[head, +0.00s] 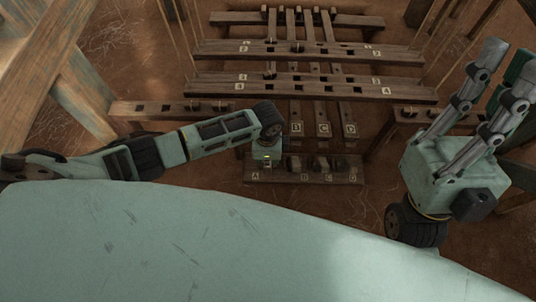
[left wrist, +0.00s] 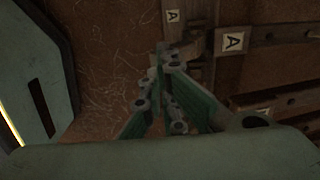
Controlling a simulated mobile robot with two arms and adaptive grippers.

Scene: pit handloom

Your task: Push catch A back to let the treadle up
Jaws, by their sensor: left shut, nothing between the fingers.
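The catch board (head: 340,178) lies low in the middle of the head view, with letters A to D along its front edge. Letter A (head: 255,176) is at its left end. My left gripper (head: 266,165) points down over that end and hides most of catch A and treadle A. In the left wrist view, the shut, empty left gripper (left wrist: 165,55) has its tips beside dark wood near two A labels (left wrist: 233,41). I cannot tell whether the tips touch catch A. My right gripper (head: 507,68) is open and empty at the right, fingers pointing up.
Treadles marked B, C and D (head: 323,130) run back from the catch board. Two cross beams (head: 310,88) with pegs and square holes lie behind. Short side beams (head: 172,110) stand left and right. Earth floor is bare in front of the board.

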